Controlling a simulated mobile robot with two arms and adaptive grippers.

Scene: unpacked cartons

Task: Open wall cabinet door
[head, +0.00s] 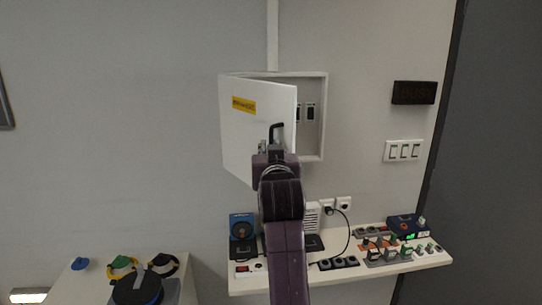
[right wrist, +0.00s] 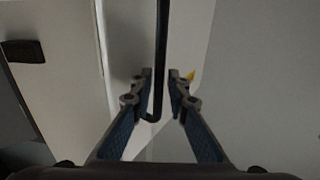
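The wall cabinet (head: 312,145) is a light grey box on the wall. Its white door (head: 245,130), with a yellow label, is hinged at the left and stands partly open, swung out toward me. Switches show inside through the gap at the right. The black bar handle (head: 277,130) is near the door's free edge; it also shows in the right wrist view (right wrist: 161,50). My right gripper (head: 274,152) is at the handle. In the right wrist view its two fingers (right wrist: 159,88) are closed in on either side of the bar. My left gripper is not in view.
Below the cabinet, a white shelf (head: 290,283) holds power strips, plugs and small devices. A table at bottom left (head: 75,290) holds tape rolls and a dark round object. A dark sign (head: 414,92) and a switch panel (head: 403,151) are on the wall at right.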

